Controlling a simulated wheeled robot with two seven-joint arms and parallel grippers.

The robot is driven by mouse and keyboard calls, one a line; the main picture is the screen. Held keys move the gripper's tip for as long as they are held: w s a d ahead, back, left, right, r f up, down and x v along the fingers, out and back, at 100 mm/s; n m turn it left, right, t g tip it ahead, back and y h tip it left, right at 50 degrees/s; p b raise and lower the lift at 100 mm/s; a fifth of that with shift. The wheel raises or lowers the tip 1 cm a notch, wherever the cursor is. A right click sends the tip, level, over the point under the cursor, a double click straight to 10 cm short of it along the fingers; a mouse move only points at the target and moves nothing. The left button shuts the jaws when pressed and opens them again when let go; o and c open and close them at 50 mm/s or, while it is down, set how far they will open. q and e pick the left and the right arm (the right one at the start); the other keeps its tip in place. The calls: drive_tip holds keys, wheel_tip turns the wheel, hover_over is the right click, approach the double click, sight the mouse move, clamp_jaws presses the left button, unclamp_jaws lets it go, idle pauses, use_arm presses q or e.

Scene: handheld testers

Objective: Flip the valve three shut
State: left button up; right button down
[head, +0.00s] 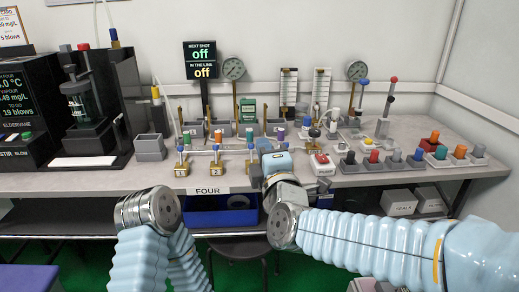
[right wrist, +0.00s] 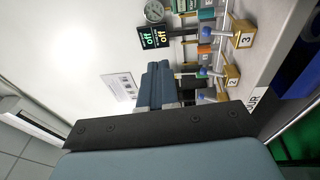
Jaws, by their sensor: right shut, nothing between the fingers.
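Brass valve blocks stand along the front of the bench. The block marked 3 (right wrist: 243,40) is in the right wrist view, beside the block marked 2 (right wrist: 232,78). In the head view the third block from the left (head: 250,169), which appears to be valve three, has a small blue knob above it. My right gripper (head: 266,147) is just right of this block; its shut fingers show in the right wrist view (right wrist: 160,80) with nothing between them. I cannot tell whether it touches the valve. My left arm shows, but its gripper is out of view.
A black sign (head: 201,60) reads off twice. Gauges (head: 234,68) and flow tubes stand behind the valves. Right of my gripper are a red-buttoned white box (head: 321,164) and several coloured knobs. A FOUR label (head: 209,190) is on the bench's front edge.

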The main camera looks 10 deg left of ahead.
drive_tip(key=shift+s+d+r, duration=0.3)
drive_tip(key=shift+s+r, duration=0.1)
drive_tip(key=shift+s, duration=0.2)
drive_tip(key=shift+s+d+r, duration=0.3)
drive_tip(key=shift+s+r, duration=0.05)
drive_tip(key=shift+s, duration=0.2)
drive_tip(key=w+d+f+m+g+h, duration=0.1)
drive_tip(key=d+f+m+g, duration=0.2)
drive_tip(key=f, duration=0.8)
drive_tip(key=w+d+f+m+g+h, duration=0.2)
drive_tip(key=d+f+m, duration=0.2)
drive_tip(key=f, duration=0.7)
drive_tip(key=w+d+f+m+g+h, duration=0.1)
drive_tip(key=d+f+m+g, duration=0.2)
drive_tip(key=f, duration=0.8)
drive_tip(key=s+d+f+m+g, duration=0.2)
drive_tip(key=s+d+f+m, duration=0.25)
drive_tip(key=f, duration=0.45)
drive_tip(key=s+d+f+m+g, duration=0.35)
drive_tip(key=s+f, duration=0.25)
drive_tip(key=f, duration=0.2)
drive_tip(key=s+d+f+m+g, duration=0.2)
drive_tip(key=s+f+m, duration=0.4)
drive_tip(key=s, duration=0.5)
drive_tip(key=shift+s+d+f+m+g, duration=0.2)
drive_tip(key=shift+s+f+m+g, duration=0.2)
drive_tip(key=shift+f+g, duration=0.15)
